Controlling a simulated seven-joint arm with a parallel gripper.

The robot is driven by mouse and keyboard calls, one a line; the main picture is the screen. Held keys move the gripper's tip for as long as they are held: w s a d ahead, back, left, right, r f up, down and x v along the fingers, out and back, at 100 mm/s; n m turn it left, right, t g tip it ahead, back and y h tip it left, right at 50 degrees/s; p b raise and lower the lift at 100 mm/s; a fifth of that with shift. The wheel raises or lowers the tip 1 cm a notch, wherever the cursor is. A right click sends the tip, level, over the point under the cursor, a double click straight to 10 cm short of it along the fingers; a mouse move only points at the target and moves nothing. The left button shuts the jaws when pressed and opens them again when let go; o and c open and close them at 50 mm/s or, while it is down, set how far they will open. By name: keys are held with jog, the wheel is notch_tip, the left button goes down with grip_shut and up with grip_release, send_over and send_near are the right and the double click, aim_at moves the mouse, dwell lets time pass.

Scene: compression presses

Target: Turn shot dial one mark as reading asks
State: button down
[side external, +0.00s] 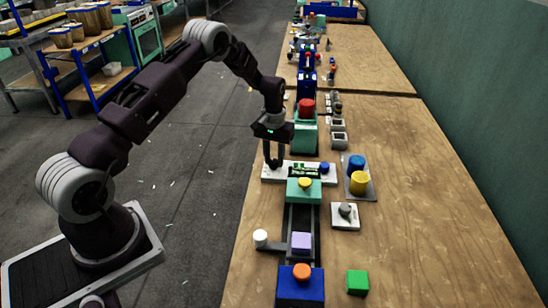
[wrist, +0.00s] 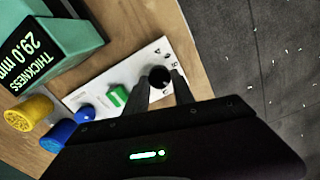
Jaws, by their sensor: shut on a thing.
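The shot dial (wrist: 160,77) is a round black knob on a white panel (wrist: 140,62) with small black marks around it. My gripper (wrist: 162,80) has one finger on each side of the dial and is shut on it. The marks are too small and partly covered, so I cannot tell which one the dial points at. A dark display (wrist: 32,48) reads "THICKNESS 29.0 mm". In the side view my gripper (side external: 273,164) points down at the left end of the white panel (side external: 267,176), and its fingers hide the dial.
The panel also carries a green block (wrist: 118,96) and a small blue knob (wrist: 85,114). Yellow (side external: 359,183) and blue (side external: 356,163) cylinders stand to its right. A mint block (side external: 304,196) with a yellow knob stands in front. The table's right side is clear.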

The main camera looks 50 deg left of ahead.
aim_at(274, 161)
jog(key=c, duration=1.1)
grip_release()
jog(key=shift+o, duration=0.2)
notch_tip(274, 161, up, 7)
jog(key=shift+r, duration=0.1)
jog(key=shift+r, duration=0.1)
jog(key=s+d+r+m+t, duration=0.1)
jog(key=s+d+r, duration=0.3)
jog(key=r, duration=0.4)
jog(key=s+d+r+m+t, duration=0.1)
jog(key=s+d+r, duration=0.35)
jog(key=r, duration=0.25)
jog(key=s+d+r+m+t, duration=0.1)
jog(key=s+d+r, duration=0.25)
jog(key=r, duration=0.45)
jog(key=s+d+m+t, duration=0.1)
jog(key=s+d, duration=0.2)
jog(key=s, duration=0.8)
jog(key=s+d+r+m+t, duration=0.1)
jog(key=s+d, duration=0.2)
jog(key=s, duration=0.7)
jog(key=shift+s+m+t, duration=0.3)
jog(key=shift+s+m, duration=0.05)
jog(key=shift+m, duration=0.05)
